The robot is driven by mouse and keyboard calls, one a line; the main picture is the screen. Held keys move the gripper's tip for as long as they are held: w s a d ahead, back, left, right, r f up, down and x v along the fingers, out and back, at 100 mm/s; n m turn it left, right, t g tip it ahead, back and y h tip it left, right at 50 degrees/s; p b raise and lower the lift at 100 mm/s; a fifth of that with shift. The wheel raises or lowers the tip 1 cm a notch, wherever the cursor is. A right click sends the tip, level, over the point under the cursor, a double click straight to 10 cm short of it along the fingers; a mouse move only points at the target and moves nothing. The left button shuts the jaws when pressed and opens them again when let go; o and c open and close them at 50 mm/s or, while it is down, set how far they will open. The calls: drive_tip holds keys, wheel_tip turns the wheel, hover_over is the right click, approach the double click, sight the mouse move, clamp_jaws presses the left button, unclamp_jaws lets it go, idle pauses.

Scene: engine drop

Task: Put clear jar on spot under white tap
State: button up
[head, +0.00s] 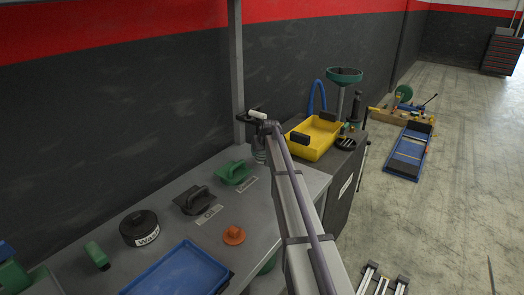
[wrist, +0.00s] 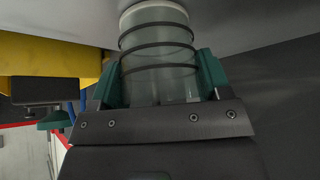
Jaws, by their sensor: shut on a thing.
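The clear jar (wrist: 158,60) has dark rings around it and a pale rim at its top end in the wrist view. My gripper (wrist: 162,82) is shut on it, with one green finger on each side. In the head view the jar (head: 259,150) shows partly at the back of the grey bench, beside the end of my arm, which hides much of it and of my gripper. The white tap (head: 258,115) is just above it on the post. The spot under the tap is hidden. I cannot tell whether the jar touches the bench.
A green handled block (head: 234,173) and a dark one (head: 193,201) sit left of the jar. A yellow tray (head: 313,140) is close on the right. A black round can (head: 139,228), an orange knob (head: 234,235) and a blue tray (head: 178,272) stand nearer the front.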

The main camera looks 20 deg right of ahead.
drive_tip(key=o, duration=1.2)
drive_tip(key=shift+f, duration=0.1)
drive_tip(key=shift+r+p, duration=0.25)
drive_tip(key=shift+p, duration=0.05)
drive_tip(key=p+v, duration=1)
drive_tip(key=v, duration=0.2)
drive_tip(key=shift+a, duration=0.1)
drive_tip(key=s+a+f+g, duration=0.1)
drive_tip(key=s+a+g, duration=0.1)
drive_tip(key=s+a, duration=0.6)
drive_tip(key=s+a+f+g, duration=0.1)
drive_tip(key=s+a, duration=0.7)
drive_tip(key=s, duration=0.9)
drive_tip(key=s+a+n+g, duration=0.1)
drive_tip(key=s+a+g, duration=0.2)
drive_tip(key=s+a, duration=0.6)
drive_tip(key=shift+s+f+g+y, duration=0.15)
drive_tip(key=shift+s+f, duration=0.05)
drive_tip(key=shift+s, duration=0.8)
drive_tip(key=shift+s+f+g+y, duration=0.15)
drive_tip(key=shift+s+f, duration=0.05)
drive_tip(key=shift+s, duration=0.8)
